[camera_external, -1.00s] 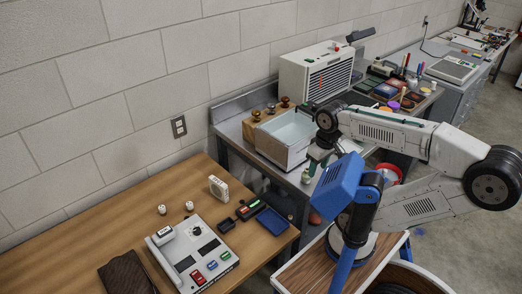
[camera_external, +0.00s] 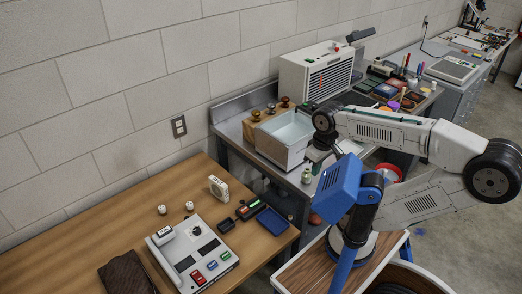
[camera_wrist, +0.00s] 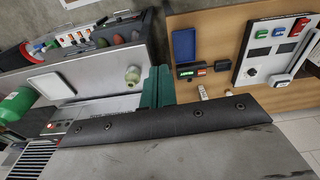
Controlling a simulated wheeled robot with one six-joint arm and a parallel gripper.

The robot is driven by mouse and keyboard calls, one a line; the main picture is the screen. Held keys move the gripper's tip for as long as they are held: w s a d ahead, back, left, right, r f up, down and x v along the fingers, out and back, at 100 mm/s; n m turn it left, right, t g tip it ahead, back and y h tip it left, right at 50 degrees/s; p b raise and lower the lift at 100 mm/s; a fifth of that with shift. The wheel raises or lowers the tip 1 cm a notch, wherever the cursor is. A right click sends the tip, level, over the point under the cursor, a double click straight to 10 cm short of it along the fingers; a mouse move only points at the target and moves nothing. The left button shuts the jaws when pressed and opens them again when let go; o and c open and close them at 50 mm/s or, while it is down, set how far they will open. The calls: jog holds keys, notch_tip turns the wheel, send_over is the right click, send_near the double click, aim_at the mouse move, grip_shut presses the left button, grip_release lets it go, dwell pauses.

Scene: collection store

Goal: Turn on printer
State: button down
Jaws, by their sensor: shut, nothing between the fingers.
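No item is clearly marked as the printer. A pale console (camera_external: 192,254) with red, blue and green buttons and a handset-like part lies on the wooden table; it also shows at the upper right in the wrist view (camera_wrist: 267,52). A small black device (camera_external: 248,209) with orange and green marks lies behind it. A white vented box (camera_external: 316,72) stands on the metal bench. My gripper (camera_external: 318,160) is over the front of the bench, away from the console, shut and empty. Its green fingers (camera_wrist: 156,88) are near a small pale jar (camera_wrist: 133,76).
A white open bin (camera_external: 284,140) stands left of my gripper. A blue tray (camera_external: 273,223) lies at the wooden table's right end. A dark folded cloth (camera_external: 127,273) lies at the front. The table's left part is clear. Stamps and pots crowd the bench behind my arm.

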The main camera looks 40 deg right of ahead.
jog(key=w+a+f+n+g, duration=0.2)
jog(key=w+a+n, duration=0.4)
jog(key=a, duration=0.4)
jog(key=n+g, duration=0.1)
jog(key=n, duration=2.7)
send_over(201, 279)
jog(key=w, duration=0.3)
notch_tip(201, 279, down, 9)
jog(key=shift+w+r+n, duration=0.15)
jog(key=shift+w+n, duration=0.1)
jog(key=shift+n, duration=0.45)
jog(key=s+f, duration=0.1)
jog(key=f, duration=0.8)
jog(key=s+f, duration=0.1)
jog(key=f, duration=0.3)
jog(key=shift+s+f, duration=0.35)
